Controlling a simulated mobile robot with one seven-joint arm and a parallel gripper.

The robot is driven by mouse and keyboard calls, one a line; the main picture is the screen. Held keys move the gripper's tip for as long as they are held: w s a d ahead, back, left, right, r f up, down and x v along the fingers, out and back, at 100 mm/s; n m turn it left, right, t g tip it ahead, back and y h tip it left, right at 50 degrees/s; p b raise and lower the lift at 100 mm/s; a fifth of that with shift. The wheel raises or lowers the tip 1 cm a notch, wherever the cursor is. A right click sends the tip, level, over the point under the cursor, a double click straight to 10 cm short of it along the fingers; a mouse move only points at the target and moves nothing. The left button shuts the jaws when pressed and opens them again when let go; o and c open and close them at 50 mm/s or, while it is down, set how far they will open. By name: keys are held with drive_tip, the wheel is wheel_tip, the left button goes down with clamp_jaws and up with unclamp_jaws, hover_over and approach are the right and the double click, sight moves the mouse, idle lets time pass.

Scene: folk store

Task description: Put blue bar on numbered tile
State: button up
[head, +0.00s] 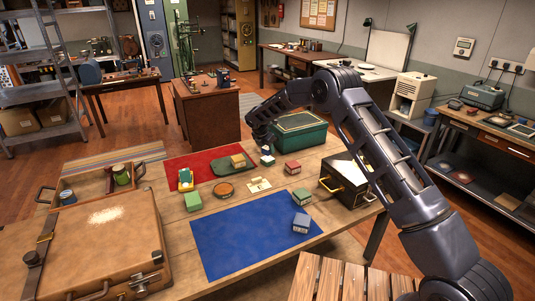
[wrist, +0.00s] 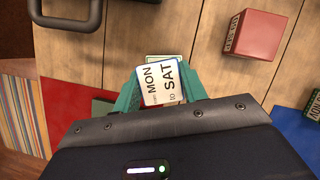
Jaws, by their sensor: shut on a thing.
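My gripper (wrist: 160,90) is shut on a small block with white faces printed MON and SAT and a blue edge, which I take for the blue bar (wrist: 163,83). In the head view the bar (head: 267,160) shows blue and white below my gripper (head: 264,147), near the green chest. A pale piece with a green edge (wrist: 160,58) shows just behind the bar in the wrist view; I cannot tell whether they touch. A cream tile (head: 259,186) with small pieces on it lies mid-table in the head view. No number is readable, so I cannot tell which thing is the numbered tile.
The green chest (head: 300,135) is close behind my gripper. A brown suitcase (head: 105,245) fills the left.

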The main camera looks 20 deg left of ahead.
sight(268, 152)
drive_tip(key=shift+f, duration=1.45)
drive_tip(key=shift+f, duration=0.15)
drive_tip(key=o, duration=1)
drive_tip(key=shift+c, duration=0.2)
drive_tip(key=v, duration=1.2)
drive_tip(key=shift+s, duration=0.1)
